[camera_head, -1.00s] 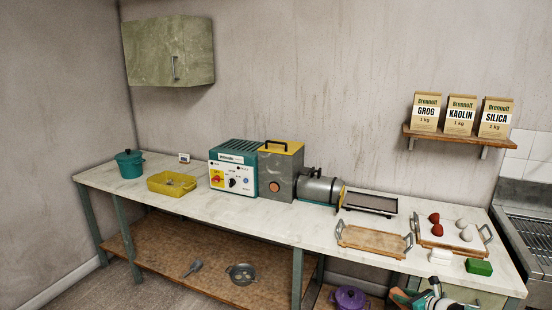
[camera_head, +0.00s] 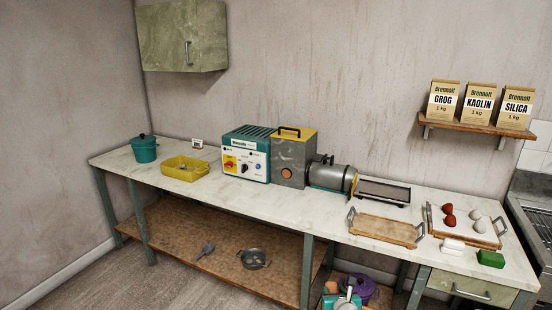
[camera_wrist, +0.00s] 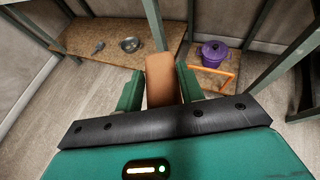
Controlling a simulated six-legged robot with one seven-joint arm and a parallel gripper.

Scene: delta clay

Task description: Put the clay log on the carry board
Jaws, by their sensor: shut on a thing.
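The clay log (camera_wrist: 163,78) is a smooth orange-brown block in the wrist view. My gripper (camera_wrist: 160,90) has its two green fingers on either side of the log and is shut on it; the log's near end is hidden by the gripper. The log is up in the air, with floor and a lower shelf behind it. The carry board looks to be the empty wooden board (camera_head: 386,231) with two grey handles, lying on the worktop at right in the head view. Part of my teal arm shows at the bottom of that view, below the worktop.
On the worktop (camera_head: 285,207), a second handled board (camera_head: 486,239) bears red and pale lumps, right of the empty one. White and green blocks (camera_head: 490,259) lie in front. The extruder (camera_head: 332,177) and a dark rack (camera_head: 383,192) stand behind. A purple pot (camera_wrist: 214,52) sits low.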

